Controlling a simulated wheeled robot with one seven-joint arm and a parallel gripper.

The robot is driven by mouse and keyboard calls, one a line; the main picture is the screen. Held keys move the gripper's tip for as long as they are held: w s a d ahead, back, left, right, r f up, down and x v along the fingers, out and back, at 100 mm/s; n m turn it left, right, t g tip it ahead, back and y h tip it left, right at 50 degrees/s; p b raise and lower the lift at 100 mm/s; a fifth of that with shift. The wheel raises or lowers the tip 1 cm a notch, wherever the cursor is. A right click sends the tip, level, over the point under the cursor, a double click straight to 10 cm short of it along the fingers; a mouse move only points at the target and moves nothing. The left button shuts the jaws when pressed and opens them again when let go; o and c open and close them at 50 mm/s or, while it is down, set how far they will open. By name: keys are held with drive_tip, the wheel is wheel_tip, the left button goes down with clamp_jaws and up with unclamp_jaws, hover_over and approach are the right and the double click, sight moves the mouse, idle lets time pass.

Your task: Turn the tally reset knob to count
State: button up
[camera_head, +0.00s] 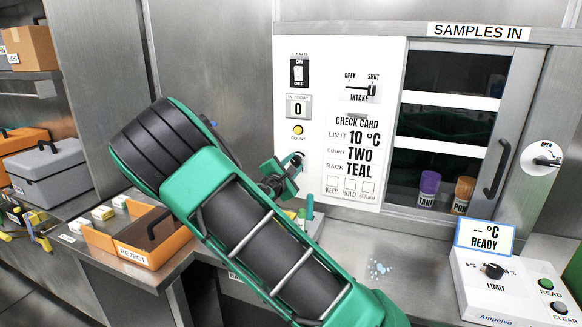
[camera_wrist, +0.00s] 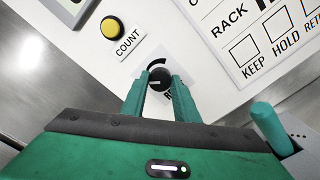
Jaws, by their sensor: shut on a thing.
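The tally reset knob (camera_wrist: 160,77) is a small dark round knob on the white panel, below the yellow button (camera_wrist: 110,27) labelled COUNT. My gripper (camera_wrist: 162,88) has one green finger on each side of it and is shut on it. A pale pointer mark on the knob faces left in the wrist view. The fingers hide most of the lettering around it. In the head view my gripper (camera_head: 290,172) reaches the panel's lower left, and my arm covers part of the area. The tally display (camera_head: 298,108) reads 0, above the yellow button (camera_head: 298,130).
The white panel (camera_head: 396,60) also carries an ON/OFF switch (camera_head: 299,72) and an intake lever (camera_head: 362,88). A sliding window (camera_head: 492,180) is on the right. An orange reject bin (camera_head: 150,240) stands at left. A thermometer unit (camera_head: 500,290) sits at lower right.

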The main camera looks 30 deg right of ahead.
drive_tip(key=shift+a+f+n, duration=0.25)
drive_tip(key=shift+f+n, duration=0.05)
drive_tip(key=shift+n, duration=0.8)
drive_tip(key=o, duration=0.9)
drive_tip(key=shift+o, duration=0.8)
drive_tip(key=shift+d+r, duration=0.1)
drive_tip(key=shift+d, duration=0.05)
drive_tip(key=v, duration=1)
drive_tip(key=shift+s+a, duration=0.25)
drive_tip(key=shift+a, duration=0.05)
